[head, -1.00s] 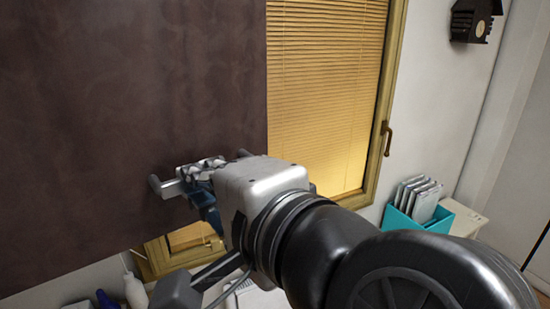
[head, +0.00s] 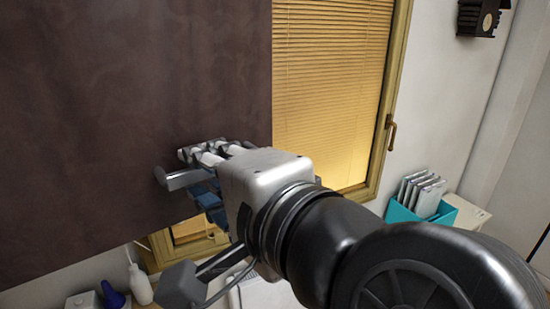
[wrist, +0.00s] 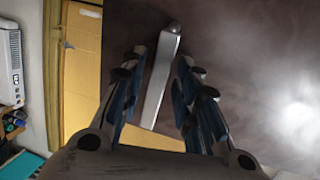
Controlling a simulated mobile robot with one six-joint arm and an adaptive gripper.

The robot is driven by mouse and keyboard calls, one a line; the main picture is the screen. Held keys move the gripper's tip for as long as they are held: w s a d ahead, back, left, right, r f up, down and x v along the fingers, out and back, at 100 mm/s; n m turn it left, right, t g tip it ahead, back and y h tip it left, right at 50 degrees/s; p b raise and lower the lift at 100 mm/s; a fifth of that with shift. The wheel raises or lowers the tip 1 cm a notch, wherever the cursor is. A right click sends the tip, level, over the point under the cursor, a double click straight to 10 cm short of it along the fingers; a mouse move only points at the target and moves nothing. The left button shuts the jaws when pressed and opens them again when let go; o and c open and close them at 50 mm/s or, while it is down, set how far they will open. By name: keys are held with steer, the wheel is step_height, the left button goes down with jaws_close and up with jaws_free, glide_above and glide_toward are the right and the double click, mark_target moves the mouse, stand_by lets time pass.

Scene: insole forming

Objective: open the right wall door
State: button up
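The wall door (head: 120,100) is a large dark brown panel filling the left of the head view. Its lower edge hangs clear of the wall behind it. Its silver bar handle (head: 180,179) sits near the lower right corner, its right part hidden by my gripper. My gripper (head: 203,175) is at the handle in the head view. In the wrist view the handle (wrist: 160,80) runs lengthwise between the two blue-padded fingers of my gripper (wrist: 161,62), with gaps on both sides. The fingers are open. Which wall door this is, I cannot tell.
A window with yellow blinds (head: 330,90) is to the right, behind the door. A turquoise file box (head: 425,211) stands at the lower right. A white bottle (head: 140,285) and a blue bottle (head: 113,296) stand below the door. A dark clock (head: 480,17) hangs upper right.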

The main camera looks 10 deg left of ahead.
steer(key=v, duration=1.2)
steer(key=shift+f, duration=0.1)
